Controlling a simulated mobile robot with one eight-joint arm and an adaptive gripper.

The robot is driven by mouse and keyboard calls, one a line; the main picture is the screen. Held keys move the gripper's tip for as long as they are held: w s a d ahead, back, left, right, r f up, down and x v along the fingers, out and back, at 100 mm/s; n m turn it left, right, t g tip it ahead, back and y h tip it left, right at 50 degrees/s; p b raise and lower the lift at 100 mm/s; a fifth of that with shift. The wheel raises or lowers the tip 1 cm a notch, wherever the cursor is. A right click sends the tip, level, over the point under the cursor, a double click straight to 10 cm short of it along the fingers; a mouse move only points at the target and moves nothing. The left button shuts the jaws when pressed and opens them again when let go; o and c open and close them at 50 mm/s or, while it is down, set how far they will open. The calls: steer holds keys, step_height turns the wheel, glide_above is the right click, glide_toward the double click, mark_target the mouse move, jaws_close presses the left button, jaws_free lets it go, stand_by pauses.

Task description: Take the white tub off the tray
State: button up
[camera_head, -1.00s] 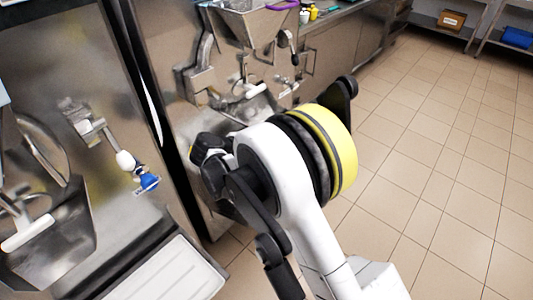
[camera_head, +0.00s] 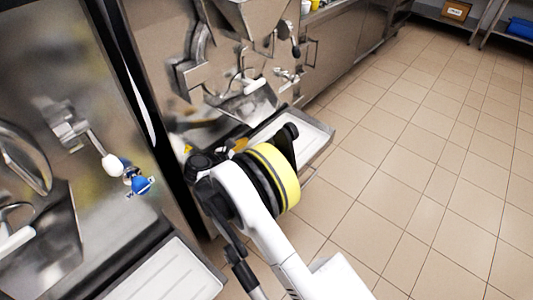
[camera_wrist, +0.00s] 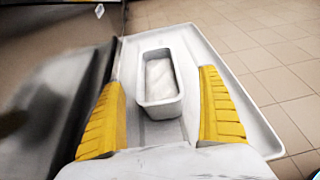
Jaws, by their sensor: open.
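The white tub (camera_wrist: 160,110) is a rectangular open container in the wrist view, with white contents. It sits on the light tray (camera_wrist: 228,90), near the tray's left side. My gripper (camera_wrist: 166,104) has its yellow ribbed fingers apart, one on each side of the tub's near part, with gaps showing on both sides. In the head view the tray (camera_head: 312,140) juts out from the second freezer, partly behind my arm. The tub is hidden there.
The second freezer (camera_head: 205,75) stands just behind the tray. Another freezer (camera_head: 75,110) with its own tray (camera_head: 170,272) is at the left. Tiled floor (camera_head: 430,160) is open to the right.

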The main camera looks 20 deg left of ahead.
steer(key=b+x, duration=0.1)
steer(key=x, duration=0.1)
steer(key=b+x, duration=0.2)
steer(key=x, duration=0.1)
steer(key=shift+w+a+f, duration=0.1)
steer(key=shift+f, duration=0.25)
steer(key=shift+w, duration=0.35)
steer(key=c, duration=1.5)
steer(key=shift+r, duration=0.15)
